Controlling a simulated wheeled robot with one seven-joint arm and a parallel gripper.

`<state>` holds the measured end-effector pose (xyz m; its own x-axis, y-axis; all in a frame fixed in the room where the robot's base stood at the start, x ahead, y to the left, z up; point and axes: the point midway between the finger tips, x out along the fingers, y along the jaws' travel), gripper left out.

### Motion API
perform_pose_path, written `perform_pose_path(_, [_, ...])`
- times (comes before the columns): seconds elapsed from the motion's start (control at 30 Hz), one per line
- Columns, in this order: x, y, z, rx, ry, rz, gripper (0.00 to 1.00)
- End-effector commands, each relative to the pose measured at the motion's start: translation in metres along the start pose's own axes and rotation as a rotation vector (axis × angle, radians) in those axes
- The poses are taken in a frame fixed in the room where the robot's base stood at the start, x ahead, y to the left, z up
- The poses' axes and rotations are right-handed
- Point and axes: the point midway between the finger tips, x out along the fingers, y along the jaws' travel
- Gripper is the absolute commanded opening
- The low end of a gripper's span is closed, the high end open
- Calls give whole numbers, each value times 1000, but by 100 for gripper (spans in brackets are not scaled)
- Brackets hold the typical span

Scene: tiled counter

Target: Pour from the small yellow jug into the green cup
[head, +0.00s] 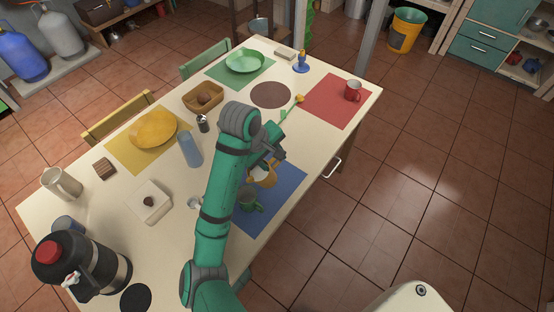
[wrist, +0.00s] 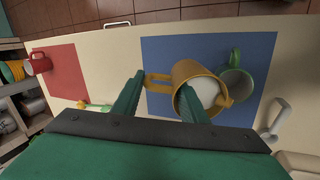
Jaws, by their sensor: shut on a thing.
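The small yellow jug (wrist: 187,72) is in the wrist view over the blue mat, with something white inside its round mouth. My gripper (wrist: 161,80) is shut on the jug, with the jug's handle between the two fingers. The jug (head: 265,180) also shows in the head view, partly hidden by my arm, below my gripper (head: 266,160). The green cup (wrist: 235,82) stands upright on the blue mat just right of the jug in the wrist view. In the head view the cup (head: 252,203) is nearer the camera than the jug. I cannot tell whether the jug touches the mat.
The blue mat (head: 283,195) lies at the table's right edge. A red mug (head: 352,91) stands on a red mat farther back.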

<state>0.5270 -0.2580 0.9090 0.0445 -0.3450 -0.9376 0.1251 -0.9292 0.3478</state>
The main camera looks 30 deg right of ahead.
Motion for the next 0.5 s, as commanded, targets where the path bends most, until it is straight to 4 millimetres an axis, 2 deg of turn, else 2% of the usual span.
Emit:
perform_pose_path(0.03, [-4,-2,-1,-1,3,9,5])
perform_pose_path(0.5, [3,-3,1,1,-1,142,5])
